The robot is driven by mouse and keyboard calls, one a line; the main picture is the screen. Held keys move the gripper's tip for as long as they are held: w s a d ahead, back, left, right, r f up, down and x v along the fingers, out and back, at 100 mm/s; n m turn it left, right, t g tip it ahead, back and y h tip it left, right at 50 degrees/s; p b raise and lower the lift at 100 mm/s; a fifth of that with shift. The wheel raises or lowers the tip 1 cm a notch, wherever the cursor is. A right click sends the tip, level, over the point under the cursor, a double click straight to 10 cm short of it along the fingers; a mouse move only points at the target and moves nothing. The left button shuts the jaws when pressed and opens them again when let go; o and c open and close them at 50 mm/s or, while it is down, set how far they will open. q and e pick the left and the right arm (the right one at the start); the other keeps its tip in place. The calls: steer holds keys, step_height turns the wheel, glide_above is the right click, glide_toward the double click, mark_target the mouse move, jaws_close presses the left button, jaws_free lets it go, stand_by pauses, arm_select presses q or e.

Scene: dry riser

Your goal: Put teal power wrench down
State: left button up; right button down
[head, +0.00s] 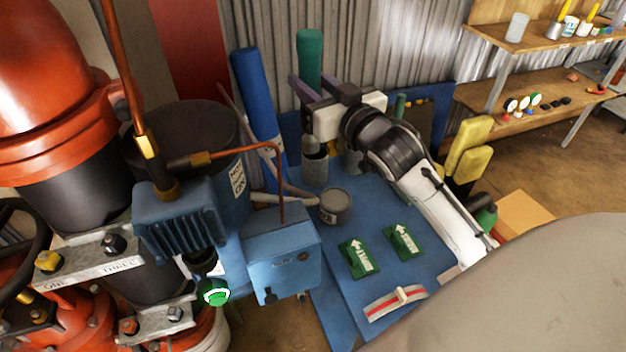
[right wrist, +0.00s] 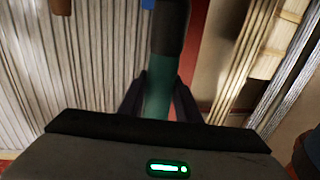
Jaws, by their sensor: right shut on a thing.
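The teal power wrench (head: 310,58) shows as an upright teal cylinder at the top middle of the head view. My right gripper (head: 320,88) is shut on it, above the far part of the blue bench. In the right wrist view the wrench's teal body (right wrist: 158,98) is between the two dark fingers (right wrist: 160,95), with a dark section beyond it. The blue bench top (head: 328,275) lies below and in front of the gripper. My left gripper is not in view.
On the bench are a grey holder (head: 315,167), a can (head: 335,206), two green arrow plates (head: 359,257) and a red-striped strip (head: 395,302). A blue roll (head: 258,105) stands left of the gripper. Orange and blue machinery (head: 175,225) fills the left. Wooden shelves (head: 535,110) stand at right.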

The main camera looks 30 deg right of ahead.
steer(key=f, duration=0.1)
steer(key=d+f, duration=0.1)
steer(key=f, duration=0.3)
steer(key=shift+w+d+f+b, duration=0.25)
steer(key=shift+d+b, duration=0.05)
steer(key=shift+b, duration=0.05)
steer(key=shift+f, duration=2.25)
steer(key=c, duration=1.3)
jaws_free()
steer(key=shift+f, duration=0.1)
steer(key=shift+r, duration=0.2)
steer(key=s+a+b, duration=0.1)
steer(key=s, duration=1.1)
steer(key=shift+f, duration=0.1)
